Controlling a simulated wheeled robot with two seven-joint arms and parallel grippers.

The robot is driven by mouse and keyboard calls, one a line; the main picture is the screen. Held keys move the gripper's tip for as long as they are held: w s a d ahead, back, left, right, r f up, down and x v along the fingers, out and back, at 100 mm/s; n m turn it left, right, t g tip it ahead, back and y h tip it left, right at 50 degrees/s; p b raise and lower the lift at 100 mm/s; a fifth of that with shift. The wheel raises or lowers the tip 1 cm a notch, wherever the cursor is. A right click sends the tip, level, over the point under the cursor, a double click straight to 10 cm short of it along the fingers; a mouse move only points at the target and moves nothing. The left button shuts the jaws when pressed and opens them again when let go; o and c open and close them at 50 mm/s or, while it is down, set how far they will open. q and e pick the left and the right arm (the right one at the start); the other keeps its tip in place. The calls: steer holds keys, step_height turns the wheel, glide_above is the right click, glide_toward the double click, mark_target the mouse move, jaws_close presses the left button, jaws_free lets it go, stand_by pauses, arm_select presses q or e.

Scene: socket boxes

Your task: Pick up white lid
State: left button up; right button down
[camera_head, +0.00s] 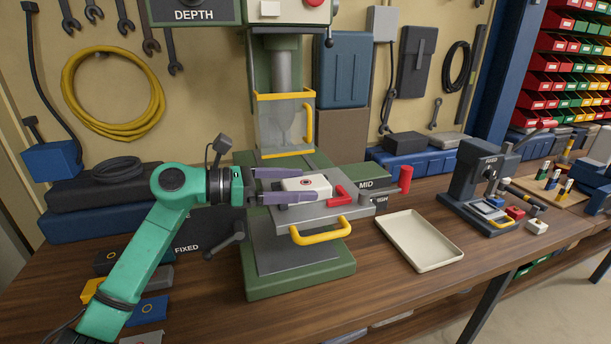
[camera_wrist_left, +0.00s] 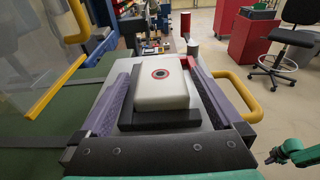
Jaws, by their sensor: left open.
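The white lid (camera_head: 315,180) is a rounded block with a red ring and dark centre on top. It sits on the grey plate (camera_head: 345,205) of the green press, and in the left wrist view the lid (camera_wrist_left: 163,88) rests above a dark base (camera_wrist_left: 160,121). My left gripper (camera_head: 303,185) reaches in from the left, open, with one purple finger along each side of the lid. In the left wrist view gaps show between the lid and both fingers.
A yellow handle (camera_head: 322,233) and a red clamp (camera_head: 342,196) are at the plate's front and right. The press column with a yellow-framed guard (camera_head: 284,120) rises behind. A cream tray (camera_head: 420,240) lies empty to the right, before a dark hand press (camera_head: 480,180).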

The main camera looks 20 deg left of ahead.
arm_select(q)
steer(key=shift+w+d, duration=0.2)
steer(key=shift+d, duration=0.2)
steer(key=shift+a, duration=0.1)
steer(key=c, duration=1.3)
